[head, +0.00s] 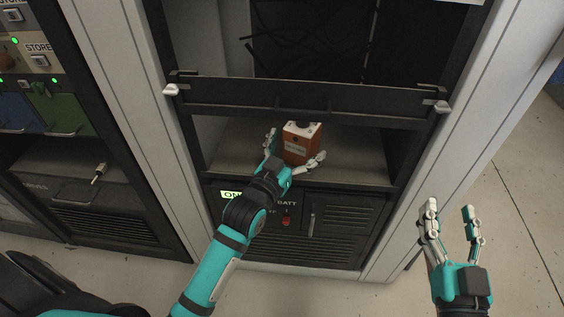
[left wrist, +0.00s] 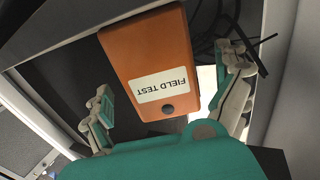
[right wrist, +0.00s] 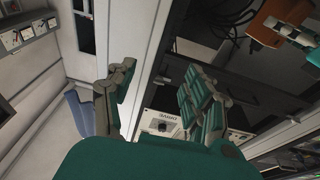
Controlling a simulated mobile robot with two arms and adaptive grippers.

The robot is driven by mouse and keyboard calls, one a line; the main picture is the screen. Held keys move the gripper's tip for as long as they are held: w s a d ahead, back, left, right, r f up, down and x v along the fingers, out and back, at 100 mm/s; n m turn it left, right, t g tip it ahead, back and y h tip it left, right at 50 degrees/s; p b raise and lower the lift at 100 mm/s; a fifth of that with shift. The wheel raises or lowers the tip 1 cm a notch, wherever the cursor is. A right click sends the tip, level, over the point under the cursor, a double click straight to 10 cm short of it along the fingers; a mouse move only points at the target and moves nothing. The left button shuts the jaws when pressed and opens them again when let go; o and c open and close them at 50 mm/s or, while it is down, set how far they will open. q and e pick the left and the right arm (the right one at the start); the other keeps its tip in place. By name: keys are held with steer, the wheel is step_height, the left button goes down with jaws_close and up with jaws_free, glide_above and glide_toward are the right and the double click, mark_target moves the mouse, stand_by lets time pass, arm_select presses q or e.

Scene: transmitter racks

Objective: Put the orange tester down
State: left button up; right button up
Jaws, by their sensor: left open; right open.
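The orange tester (head: 301,142) stands on the shelf (head: 352,160) of the middle rack in the head view. In the left wrist view the tester (left wrist: 150,60) shows a white label reading FIELD TEST and a dark round knob. My left gripper (head: 296,148) is open, with one finger on each side of the tester; in the left wrist view its fingers (left wrist: 168,88) look spread apart from the tester's sides. My right gripper (head: 450,212) is open and empty, out to the right in front of the rack; its fingers (right wrist: 157,90) also show in the right wrist view.
A dark crossbar (head: 300,98) with white end handles spans the rack above the shelf. Black cables (head: 310,30) hang behind it. Below the shelf is a panel with a lit ON sign (head: 232,194) and a red switch (head: 286,220). The shelf is free on both sides.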

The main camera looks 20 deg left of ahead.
arm_select(q)
steer(key=s+d+m+g+h+p, duration=0.1)
steer(key=s+d+g, duration=0.1)
steer(key=s, duration=1.2)
steer(key=shift+s+d+r+g, duration=0.15)
steer(key=shift+s+d+g, duration=0.2)
steer(key=shift+g, duration=0.25)
arm_select(e)
step_height(320, 180, down, 8)
steer(key=s+d+g+h, duration=0.1)
steer(key=g, duration=0.4)
steer(key=shift+d+r+h, duration=0.15)
steer(key=shift+d+h, duration=0.05)
steer(key=shift+h, duration=0.1)
